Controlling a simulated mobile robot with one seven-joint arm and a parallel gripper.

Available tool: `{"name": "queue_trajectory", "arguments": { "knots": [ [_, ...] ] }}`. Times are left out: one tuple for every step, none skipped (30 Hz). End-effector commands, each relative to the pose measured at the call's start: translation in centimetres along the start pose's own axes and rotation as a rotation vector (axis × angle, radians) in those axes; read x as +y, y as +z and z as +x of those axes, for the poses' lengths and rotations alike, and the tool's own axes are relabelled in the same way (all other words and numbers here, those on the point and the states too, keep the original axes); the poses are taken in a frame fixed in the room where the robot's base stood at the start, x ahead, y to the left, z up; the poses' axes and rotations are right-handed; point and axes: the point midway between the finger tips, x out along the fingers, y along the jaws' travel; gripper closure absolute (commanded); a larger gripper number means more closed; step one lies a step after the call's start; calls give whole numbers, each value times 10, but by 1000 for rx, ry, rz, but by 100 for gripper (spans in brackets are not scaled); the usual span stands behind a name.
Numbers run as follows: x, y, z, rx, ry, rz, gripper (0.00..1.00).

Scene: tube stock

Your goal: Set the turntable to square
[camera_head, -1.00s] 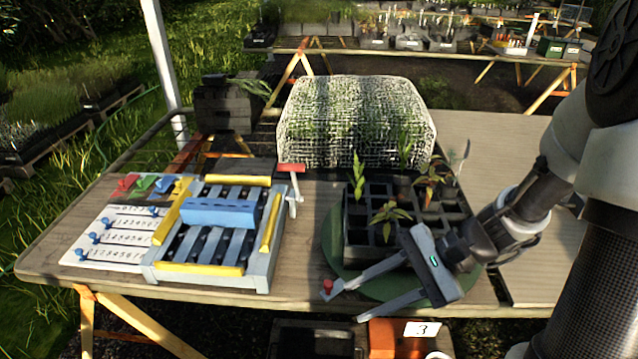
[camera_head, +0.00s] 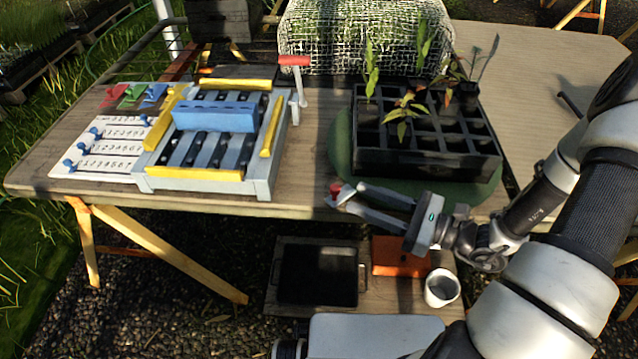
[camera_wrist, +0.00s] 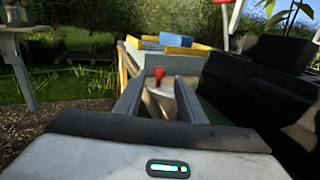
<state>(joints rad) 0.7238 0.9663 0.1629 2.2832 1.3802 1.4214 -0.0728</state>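The turntable (camera_head: 343,148) is a green disc at the table's front right, mostly hidden under a black celled tray (camera_head: 425,163) holding several seedlings. The tray's front side runs nearly along the table's front edge. A red knob (camera_head: 336,188) stands at the disc's front left; it also shows in the wrist view (camera_wrist: 159,74). My gripper (camera_head: 348,194) reaches in from the right, low over the table's front edge. In the wrist view my gripper (camera_wrist: 160,88) is open, with a finger on each side of the knob's line. Contact with the knob cannot be told.
A grey frame (camera_head: 262,188) with yellow bars and a blue block stands left, with a red-handled lever (camera_head: 295,62). A white numbered board (camera_head: 105,150) lies beyond it. A mesh cover (camera_head: 360,35) stands behind. Below are a black bin (camera_head: 318,299) and an orange box (camera_head: 400,258).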

Motion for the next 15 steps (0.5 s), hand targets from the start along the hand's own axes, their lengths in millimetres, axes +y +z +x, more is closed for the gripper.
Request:
{"name": "queue_trajectory", "arguments": {
  "knots": [
    [1,-2,12,0,5,-1,64],
    [1,-2,19,0,6,-1,64],
    [1,-2,27,0,5,-1,64],
    [1,-2,34,0,5,-1,64],
    [1,-2,41,0,6,-2,64],
    [1,-2,50,1,5,-1,64],
    [1,-2,56,1,6,-1,64],
    [1,-2,62,0,5,-1,64],
    [1,-2,70,1,5,-1,64],
    [1,-2,75,1,5,-1,64],
    [1,-2,81,1,4,-1,64],
    [1,-2,87,1,5,-1,64],
    [1,-2,91,1,3,-1,64],
    [0,-1,95,1,4,-2,64],
    [0,-1,100,1,3,-2,64]
  ]
}}
